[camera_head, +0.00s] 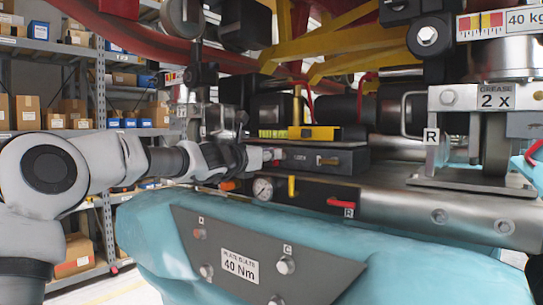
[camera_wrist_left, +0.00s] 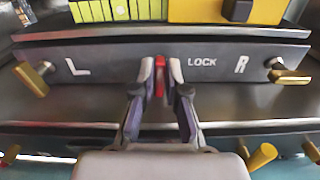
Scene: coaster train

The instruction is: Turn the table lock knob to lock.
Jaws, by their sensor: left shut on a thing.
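The red table lock knob (camera_wrist_left: 160,76) stands on the dark panel (camera_wrist_left: 230,64), just left of the white word LOCK. My left gripper (camera_wrist_left: 161,70) is shut on it, with one finger on each side. The visible red part of the knob looks upright in the left wrist view, and the fingers hide its sides. In the head view my left gripper (camera_head: 268,155) reaches in from the left to the end of the dark block (camera_head: 320,159), and a bit of red shows at its tip. My right gripper is not in view.
A yellow level (camera_head: 300,133) lies on top. A gauge (camera_head: 263,188) and yellow lever (camera_head: 291,187) are below. A teal-covered body (camera_head: 150,232) stands in front.

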